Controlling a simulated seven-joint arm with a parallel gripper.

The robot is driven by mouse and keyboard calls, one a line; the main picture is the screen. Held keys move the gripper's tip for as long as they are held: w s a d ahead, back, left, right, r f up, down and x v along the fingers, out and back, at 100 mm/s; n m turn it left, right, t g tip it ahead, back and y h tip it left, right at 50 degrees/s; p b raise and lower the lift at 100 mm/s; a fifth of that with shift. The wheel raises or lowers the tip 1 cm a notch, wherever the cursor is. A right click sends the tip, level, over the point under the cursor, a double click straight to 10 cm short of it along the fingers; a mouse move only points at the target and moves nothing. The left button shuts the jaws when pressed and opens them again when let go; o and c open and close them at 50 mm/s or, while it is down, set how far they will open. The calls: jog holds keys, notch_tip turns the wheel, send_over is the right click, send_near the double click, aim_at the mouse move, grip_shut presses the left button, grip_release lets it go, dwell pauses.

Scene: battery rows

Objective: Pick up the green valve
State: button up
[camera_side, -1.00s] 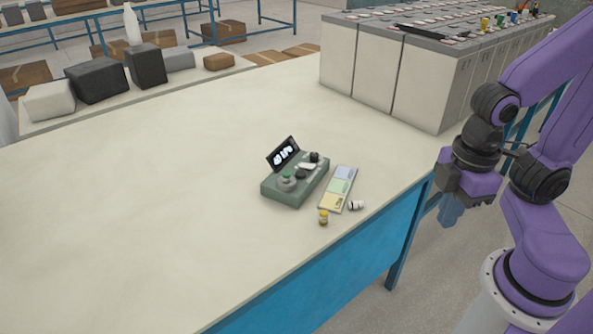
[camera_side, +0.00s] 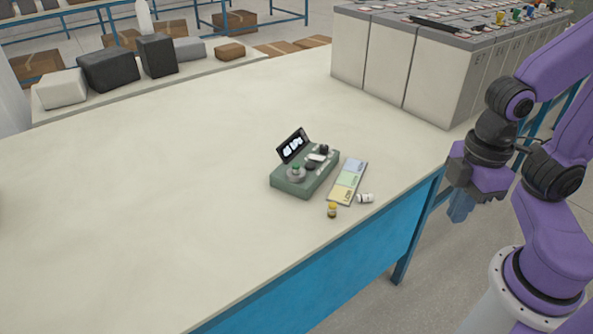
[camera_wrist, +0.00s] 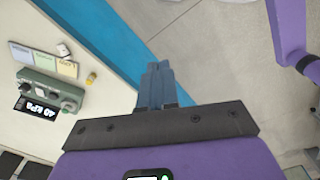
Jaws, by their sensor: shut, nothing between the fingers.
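Small coloured pieces stand on top of the grey battery row at the back right. One of them looks green (camera_side: 529,12), but it is too small to tell whether it is a valve. A green device (camera_side: 297,187) with a tilted screen sits on the table and has a green-topped knob (camera_side: 296,170). The device also shows at the left of the wrist view (camera_wrist: 45,85). My gripper (camera_side: 460,208) is shut and empty, off the table's right edge and well apart from both. Its fingertips (camera_wrist: 160,66) are together in the wrist view.
A card with coloured panels (camera_side: 348,181), a white bottle (camera_side: 366,198) and a yellow-capped vial (camera_side: 332,211) lie near the table's (camera_side: 130,220) front edge. Dark and pale blocks (camera_side: 108,70) stand at the back left. Much of the table is clear.

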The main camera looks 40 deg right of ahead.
jog(key=o, duration=0.9)
jog(key=w+a+r+m, duration=0.2)
jog(key=w+a+m, duration=0.4)
jog(key=w, duration=0.6)
jog(key=m+h, duration=0.2)
jog(key=m, duration=1.6)
send_over(296, 165)
jog(key=shift+t, duration=0.3)
notch_tip(296, 165, down, 13)
jog(key=shift+f, duration=3.05)
